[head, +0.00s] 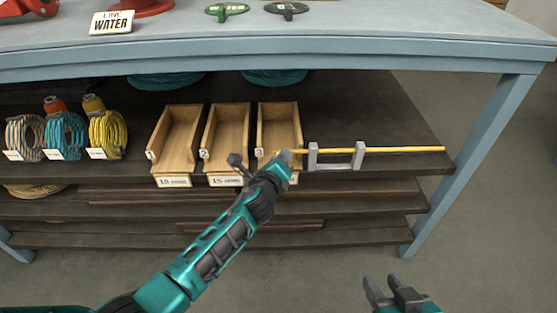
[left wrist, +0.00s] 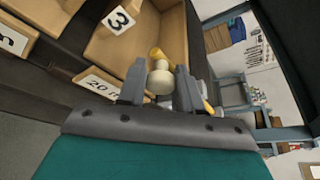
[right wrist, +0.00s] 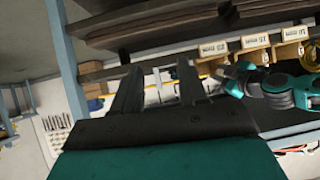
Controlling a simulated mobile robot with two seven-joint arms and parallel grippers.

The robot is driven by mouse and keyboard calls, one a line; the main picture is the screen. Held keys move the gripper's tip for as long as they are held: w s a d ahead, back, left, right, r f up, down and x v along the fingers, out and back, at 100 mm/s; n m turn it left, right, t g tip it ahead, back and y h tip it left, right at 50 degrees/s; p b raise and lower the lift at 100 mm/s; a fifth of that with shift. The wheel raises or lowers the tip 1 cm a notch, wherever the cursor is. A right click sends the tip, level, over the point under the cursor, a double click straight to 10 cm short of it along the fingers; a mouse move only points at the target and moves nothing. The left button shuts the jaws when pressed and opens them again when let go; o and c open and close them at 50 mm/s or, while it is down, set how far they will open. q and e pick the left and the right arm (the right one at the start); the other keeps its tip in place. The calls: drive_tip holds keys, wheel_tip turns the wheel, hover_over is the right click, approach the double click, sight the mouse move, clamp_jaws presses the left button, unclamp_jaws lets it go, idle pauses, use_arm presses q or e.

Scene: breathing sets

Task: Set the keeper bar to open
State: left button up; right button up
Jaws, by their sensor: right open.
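The keeper bar (head: 400,150) is a thin yellow rod lying level along the shelf front. It runs through a grey two-post bracket (head: 335,166) and sticks out far to the right. Its left end is by the front right corner of bin 3 (head: 280,125). My left gripper (head: 287,157) is at that end. In the left wrist view a pale round knob (left wrist: 161,79) on the bar sits between my left fingers (left wrist: 161,88), which appear closed on it. My right gripper (head: 391,287) is open and empty, low in front of the shelf.
Wooden bins 1 (head: 175,135) and 2 (head: 228,130) stand left of bin 3. Rope coils (head: 107,132) are further left. The blue-grey table leg (head: 470,155) rises right of the bar's end. Floor in front and to the right is clear.

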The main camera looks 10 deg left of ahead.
use_arm(q)
drive_tip(key=o, duration=0.4)
drive_tip(key=shift+c, duration=0.2)
use_arm(e)
drive_tip(key=shift+f, duration=0.1)
use_arm(q)
drive_tip(key=p+v, duration=0.4)
drive_tip(key=v, duration=0.9)
use_arm(e)
drive_tip(key=shift+s+d+r+h, duration=0.15)
drive_tip(key=shift+d+r, duration=0.15)
drive_tip(key=shift+r, duration=0.3)
drive_tip(key=shift+s+d+r+h, duration=0.15)
drive_tip(key=shift+d+r, duration=0.15)
drive_tip(key=shift+r, duration=0.3)
